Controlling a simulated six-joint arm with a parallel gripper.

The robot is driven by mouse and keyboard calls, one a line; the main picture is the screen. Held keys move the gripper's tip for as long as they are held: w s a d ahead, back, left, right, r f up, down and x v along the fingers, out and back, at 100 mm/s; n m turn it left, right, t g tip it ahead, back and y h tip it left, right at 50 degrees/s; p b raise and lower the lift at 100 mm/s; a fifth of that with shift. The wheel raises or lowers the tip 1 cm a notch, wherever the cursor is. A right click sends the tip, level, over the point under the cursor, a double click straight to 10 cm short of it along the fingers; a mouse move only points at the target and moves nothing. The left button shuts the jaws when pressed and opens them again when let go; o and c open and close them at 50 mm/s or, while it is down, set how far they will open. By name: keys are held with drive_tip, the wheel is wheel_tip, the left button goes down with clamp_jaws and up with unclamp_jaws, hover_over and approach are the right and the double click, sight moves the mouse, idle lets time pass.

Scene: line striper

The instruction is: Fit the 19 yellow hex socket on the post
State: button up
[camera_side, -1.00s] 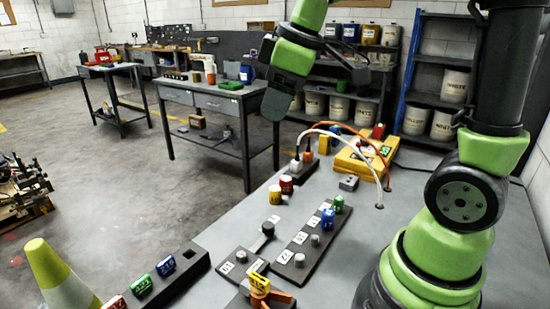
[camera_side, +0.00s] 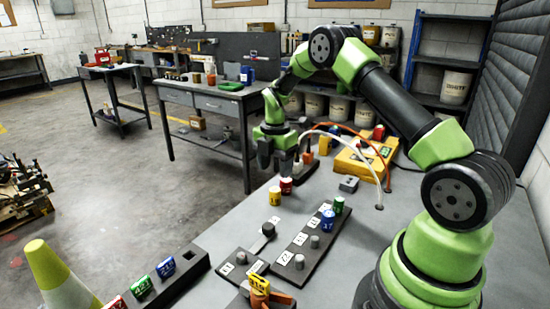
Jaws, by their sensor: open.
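A dark rail (camera_side: 275,268) runs diagonally across the table with white number labels. It carries bare grey posts (camera_side: 314,241), a blue socket (camera_side: 327,221) and a green socket (camera_side: 338,205) at its far end. Which post is for 19 cannot be told. My gripper (camera_side: 272,165) points down, open and with nothing seen in it, behind the rail and well away from the yellow socket.
A yellow cylinder (camera_side: 275,195) and a red one (camera_side: 286,185) stand below my gripper. A yellow case (camera_side: 362,160) with cables is behind.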

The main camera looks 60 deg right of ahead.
sight(275, 190)
drive_tip(key=shift+f, duration=3.9)
drive_tip(key=c, duration=0.9)
drive_tip(key=shift+r, duration=0.7)
drive_tip(key=shift+r, duration=1.85)
